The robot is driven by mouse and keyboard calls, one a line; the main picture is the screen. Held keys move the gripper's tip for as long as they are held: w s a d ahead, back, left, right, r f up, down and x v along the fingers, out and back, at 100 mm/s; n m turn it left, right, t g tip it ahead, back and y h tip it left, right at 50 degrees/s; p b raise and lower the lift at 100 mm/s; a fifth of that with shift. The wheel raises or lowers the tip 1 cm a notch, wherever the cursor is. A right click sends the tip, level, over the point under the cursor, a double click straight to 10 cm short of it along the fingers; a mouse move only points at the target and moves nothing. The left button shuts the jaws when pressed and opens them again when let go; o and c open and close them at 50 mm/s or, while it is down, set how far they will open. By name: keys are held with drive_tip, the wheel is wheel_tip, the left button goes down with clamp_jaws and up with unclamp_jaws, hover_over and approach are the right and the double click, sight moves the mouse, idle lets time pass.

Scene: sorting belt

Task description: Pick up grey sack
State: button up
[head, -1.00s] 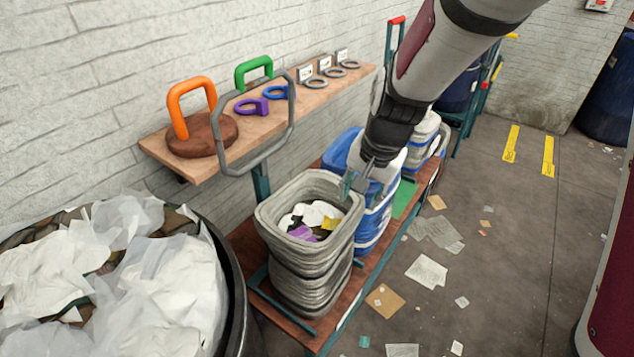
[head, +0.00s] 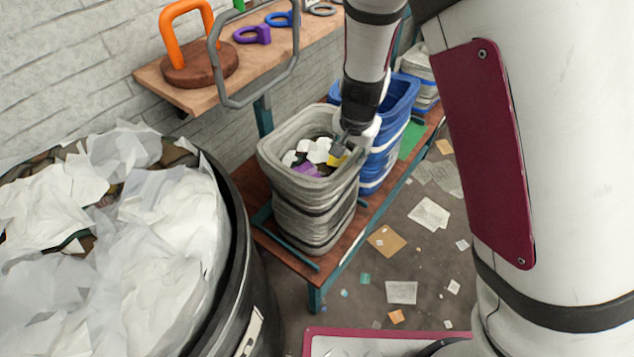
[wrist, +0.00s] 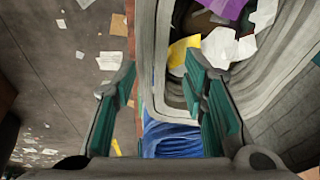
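The grey sack (head: 308,212) stands upright on a low wooden bench, with ribbed sides and an open top. Paper scraps and a purple piece lie inside it. My gripper (head: 343,147) is at the sack's right rim. In the wrist view my gripper (wrist: 160,85) is open, with teal pads wide apart. The rim of the grey sack (wrist: 155,45) runs between the fingers, one on the outer side and one over the opening. Nothing is held. I cannot tell how far the tips reach below the rim.
A blue sack (head: 385,125) stands close behind the grey one on the bench (head: 352,240). A black bin (head: 262,310) full of paper is at the left. A wall shelf (head: 190,98) carries an orange handle (head: 172,22) and a grey loop (head: 222,72). Paper litters the floor.

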sight(349, 158)
drive_tip(key=b+x, duration=0.1)
drive_tip(key=x, duration=0.4)
drive_tip(key=shift+f, duration=0.15)
clamp_jaws()
drive_tip(key=shift+w+a, duration=0.1)
